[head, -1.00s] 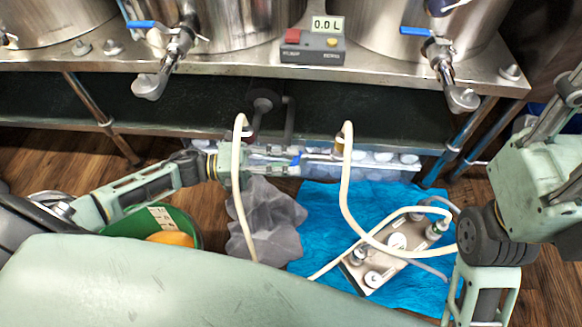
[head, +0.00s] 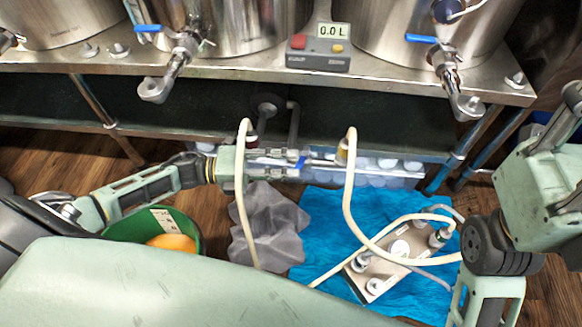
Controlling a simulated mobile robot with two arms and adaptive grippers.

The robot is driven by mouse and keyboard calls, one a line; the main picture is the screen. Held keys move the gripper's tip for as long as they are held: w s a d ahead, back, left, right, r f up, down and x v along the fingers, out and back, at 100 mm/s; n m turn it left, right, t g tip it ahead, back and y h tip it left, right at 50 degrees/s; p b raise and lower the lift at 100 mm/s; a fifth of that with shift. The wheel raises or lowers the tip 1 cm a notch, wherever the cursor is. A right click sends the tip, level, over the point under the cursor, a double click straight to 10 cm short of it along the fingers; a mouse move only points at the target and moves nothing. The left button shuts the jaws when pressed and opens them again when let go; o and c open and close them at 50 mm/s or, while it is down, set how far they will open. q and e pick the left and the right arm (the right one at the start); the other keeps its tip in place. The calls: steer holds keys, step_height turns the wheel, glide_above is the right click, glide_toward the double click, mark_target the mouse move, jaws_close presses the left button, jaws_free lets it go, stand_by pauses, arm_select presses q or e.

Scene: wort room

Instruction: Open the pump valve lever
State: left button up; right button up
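My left gripper (head: 292,163) reaches in from the left, level with the lever. Its two fingers lie apart, one above the other, with their tips right at the lever's left side. I cannot tell whether they touch it. The lever is small and partly crowded by the fingertips, so its exact angle is unclear. My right arm is at the right edge, and its gripper is not visible.
Steel kettles with blue-handled taps (head: 421,39) stand on the bench (head: 240,68) beside a control box (head: 318,52) reading 0.0 L. Cream hoses (head: 350,205) loop past the pipe to a plate chiller (head: 385,265) on a blue cloth (head: 325,215). A green bucket (head: 190,225) stands left.

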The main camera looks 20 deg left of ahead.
arm_select(q)
steer(key=v, duration=1.1)
